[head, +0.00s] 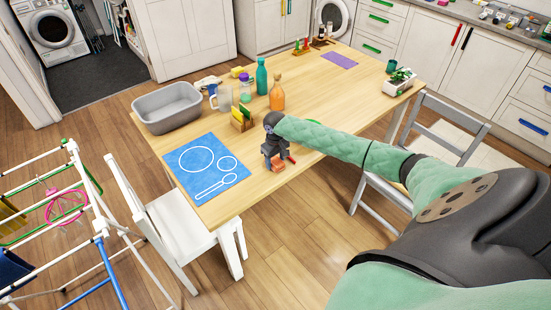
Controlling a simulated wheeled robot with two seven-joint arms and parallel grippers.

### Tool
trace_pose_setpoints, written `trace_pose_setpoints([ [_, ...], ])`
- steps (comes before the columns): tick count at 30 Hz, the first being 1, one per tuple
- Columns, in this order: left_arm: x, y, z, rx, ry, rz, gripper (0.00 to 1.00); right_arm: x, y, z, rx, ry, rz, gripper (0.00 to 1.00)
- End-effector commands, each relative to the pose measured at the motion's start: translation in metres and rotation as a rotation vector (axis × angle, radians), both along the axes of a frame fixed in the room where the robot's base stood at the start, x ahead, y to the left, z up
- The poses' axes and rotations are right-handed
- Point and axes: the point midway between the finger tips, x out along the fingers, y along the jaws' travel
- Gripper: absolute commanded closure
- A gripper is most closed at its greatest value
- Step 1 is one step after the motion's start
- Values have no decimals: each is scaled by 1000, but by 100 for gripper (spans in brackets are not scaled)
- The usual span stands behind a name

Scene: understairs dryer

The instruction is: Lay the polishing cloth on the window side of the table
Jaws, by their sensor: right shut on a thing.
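The wooden table (300,110) fills the middle of the head view. My right gripper (277,160) points down over its front edge, right of the blue mat. It is shut on a small orange-brown piece, seemingly the polishing cloth (278,165); the gripper hides part of it. I cannot tell whether it touches the tabletop. A flat purple cloth or mat (340,60) lies at the table's far end. My left gripper is not in view. No window shows.
A blue mat (206,168) with white outlines and a grey tub (167,107) occupy the left end. Chairs flank the table. The centre right tabletop is clear.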

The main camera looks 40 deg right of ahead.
Motion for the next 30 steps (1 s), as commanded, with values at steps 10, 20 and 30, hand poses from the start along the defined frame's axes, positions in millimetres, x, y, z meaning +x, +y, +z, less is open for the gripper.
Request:
trace_pose_setpoints([
  [10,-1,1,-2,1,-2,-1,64,0,-1,-3,0,0,0,62],
  [20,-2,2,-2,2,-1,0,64,0,-1,-5,0,0,0,22],
  [30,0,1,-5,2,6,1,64,0,0,7,-1,-1,1,22],
])
